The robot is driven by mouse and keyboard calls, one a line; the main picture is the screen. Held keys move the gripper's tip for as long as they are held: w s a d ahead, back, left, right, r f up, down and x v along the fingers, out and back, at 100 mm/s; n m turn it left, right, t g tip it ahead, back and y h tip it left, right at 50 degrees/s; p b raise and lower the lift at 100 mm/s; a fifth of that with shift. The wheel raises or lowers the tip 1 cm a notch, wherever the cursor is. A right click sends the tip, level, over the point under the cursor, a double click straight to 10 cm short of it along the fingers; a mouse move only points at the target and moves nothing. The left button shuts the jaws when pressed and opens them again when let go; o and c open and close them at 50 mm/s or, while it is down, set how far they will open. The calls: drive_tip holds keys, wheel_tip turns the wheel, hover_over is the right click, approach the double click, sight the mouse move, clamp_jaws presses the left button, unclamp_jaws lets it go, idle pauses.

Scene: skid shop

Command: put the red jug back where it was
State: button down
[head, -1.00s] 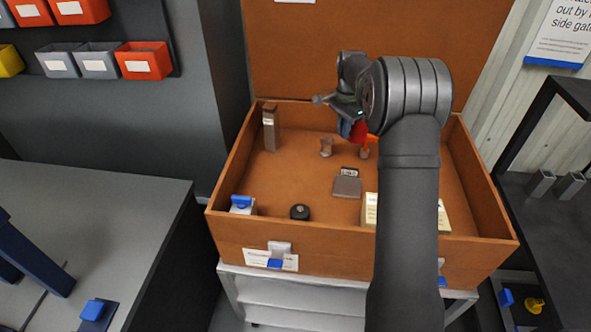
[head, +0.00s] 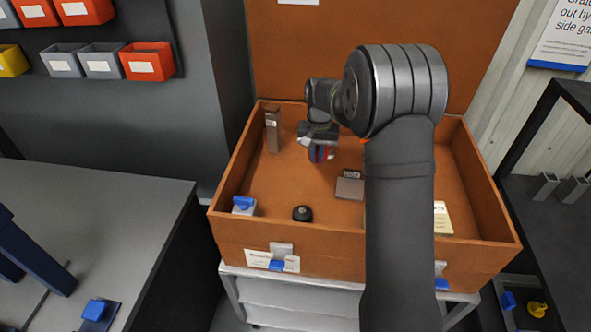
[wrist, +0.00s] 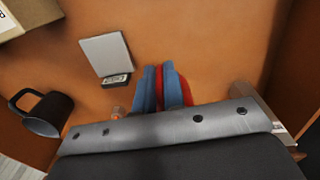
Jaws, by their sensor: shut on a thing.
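My gripper (head: 319,158) is inside the brown crate (head: 232,235), towards its back and left of centre. Its blue fingers show at the middle of the wrist view (wrist: 160,72). It is shut on the red jug (wrist: 187,88), which shows as a red strip beside the fingers. The fingers hide most of the jug, in the head view too (head: 320,155). I cannot tell whether it touches the crate floor.
A grey scale-like device (head: 349,188) lies in front of the gripper. A tall post (head: 273,130) stands at the back left. A dark mug (wrist: 45,115) shows in the wrist view. A black round object (head: 302,213) and a blue-topped block (head: 244,205) sit near the front.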

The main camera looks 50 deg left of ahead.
drive_tip(key=shift+s+a+f, duration=0.65)
drive_tip(key=shift+a+f, duration=0.3)
drive_tip(key=shift+f, duration=0.4)
drive_tip(key=shift+s+a+f, duration=0.6)
drive_tip(key=shift+a+f, duration=0.35)
drive_tip(key=shift+f, duration=0.4)
drive_tip(key=shift+s+a+f, duration=0.65)
drive_tip(key=shift+a+f, duration=0.3)
drive_tip(key=shift+f, duration=0.4)
drive_tip(key=shift+f, duration=0.1)
drive_tip(key=c, duration=1.5)
unclamp_jaws()
wheel_tip(320, 180, up, 12)
drive_tip(key=shift+r, duration=0.15)
